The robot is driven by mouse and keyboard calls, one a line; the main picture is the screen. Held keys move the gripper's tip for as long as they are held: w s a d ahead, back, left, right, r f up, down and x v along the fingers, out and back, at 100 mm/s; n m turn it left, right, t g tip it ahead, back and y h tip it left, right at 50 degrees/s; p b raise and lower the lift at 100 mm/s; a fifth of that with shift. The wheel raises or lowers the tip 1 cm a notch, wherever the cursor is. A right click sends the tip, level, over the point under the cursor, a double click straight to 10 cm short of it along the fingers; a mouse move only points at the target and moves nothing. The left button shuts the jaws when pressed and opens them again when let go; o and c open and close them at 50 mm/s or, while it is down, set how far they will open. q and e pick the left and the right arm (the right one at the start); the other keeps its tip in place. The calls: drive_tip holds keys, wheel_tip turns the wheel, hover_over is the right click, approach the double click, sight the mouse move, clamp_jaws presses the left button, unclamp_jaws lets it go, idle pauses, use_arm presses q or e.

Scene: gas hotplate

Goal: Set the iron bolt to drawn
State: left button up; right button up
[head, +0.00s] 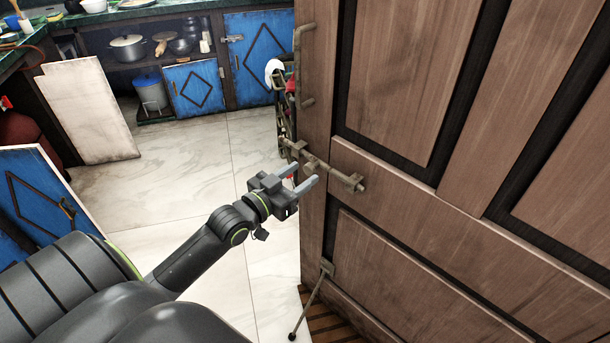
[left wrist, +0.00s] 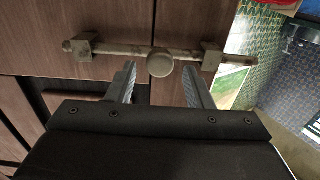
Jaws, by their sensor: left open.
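The iron bolt (head: 345,177) is a rusty rod lying across the brown wooden door (head: 395,90) near its free edge. In the left wrist view the bolt (left wrist: 115,50) runs through two brackets, with a round knob (left wrist: 160,62) between them. The rod's right end sticks out past the door edge there. My left gripper (head: 304,177) is open and empty, just in front of the bolt. In the left wrist view its fingers (left wrist: 158,72) stand on either side of the knob, a little below it; contact cannot be told. My right gripper is not in view.
A pull handle (head: 303,65) is on the door above the bolt. A metal stay (head: 311,300) hangs low on the door. Blue cabinets (head: 195,88) and a leaning pale board (head: 88,110) are farther back. The tiled floor (head: 190,175) left of the door is clear.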

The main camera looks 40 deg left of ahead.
sight(313, 165)
use_arm(q)
drive_tip(key=shift+w+d, duration=0.2)
drive_tip(key=shift+w, duration=0.9)
clamp_jaws()
